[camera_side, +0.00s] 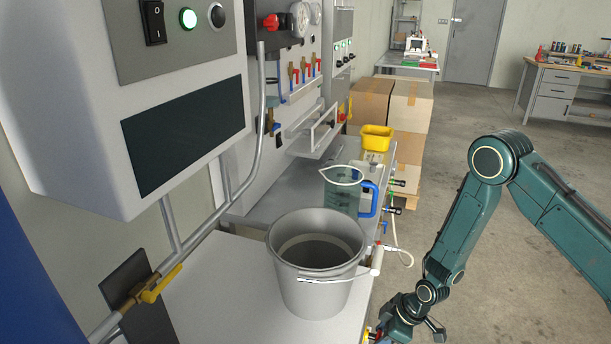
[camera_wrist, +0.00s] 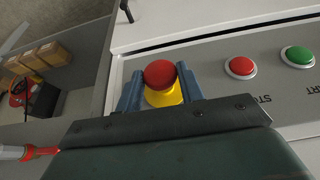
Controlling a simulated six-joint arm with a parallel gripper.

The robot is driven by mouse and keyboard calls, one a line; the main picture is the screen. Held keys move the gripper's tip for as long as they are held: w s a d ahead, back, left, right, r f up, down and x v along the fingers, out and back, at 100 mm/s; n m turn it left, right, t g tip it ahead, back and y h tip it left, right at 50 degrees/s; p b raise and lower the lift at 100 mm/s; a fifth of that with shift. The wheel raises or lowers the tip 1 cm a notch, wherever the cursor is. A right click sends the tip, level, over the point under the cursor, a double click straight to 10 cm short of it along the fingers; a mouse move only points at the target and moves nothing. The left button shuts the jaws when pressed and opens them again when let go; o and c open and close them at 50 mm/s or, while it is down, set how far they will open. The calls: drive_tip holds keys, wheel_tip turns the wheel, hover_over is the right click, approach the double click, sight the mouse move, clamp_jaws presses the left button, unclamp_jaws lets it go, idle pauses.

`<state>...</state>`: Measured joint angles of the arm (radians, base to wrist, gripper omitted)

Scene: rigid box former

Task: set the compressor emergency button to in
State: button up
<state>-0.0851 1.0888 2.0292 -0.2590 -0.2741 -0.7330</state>
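The emergency button is a red mushroom head (camera_wrist: 160,73) on a yellow collar (camera_wrist: 164,97), set in a grey panel in the wrist view. My gripper (camera_wrist: 161,84) has one blue finger on each side of it. The fingers are apart, with the red head between them; I cannot tell whether they touch it. How far the head stands out is hard to judge. In the side view my gripper (camera_side: 408,325) is low at the bottom edge, beside the front of the white bench. A small red and yellow part shows just left of it, mostly cut off.
A red button (camera_wrist: 240,67) and a green button (camera_wrist: 298,56) sit right of the emergency button on the same panel. A grey bucket (camera_side: 315,262) stands on the white bench top, close to my arm, with a blue-handled jug (camera_side: 342,196) behind it. Open floor lies to the right.

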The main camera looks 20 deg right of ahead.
clamp_jaws()
drive_tip(key=shift+w+a, duration=0.35)
drive_tip(key=o, duration=0.7)
unclamp_jaws()
drive_tip(key=shift+d+r, duration=0.1)
drive_tip(key=shift+r, duration=0.05)
drive_tip(key=v, duration=1.3)
drive_tip(key=shift+r, duration=0.25)
drive_tip(key=shift+s, duration=0.15)
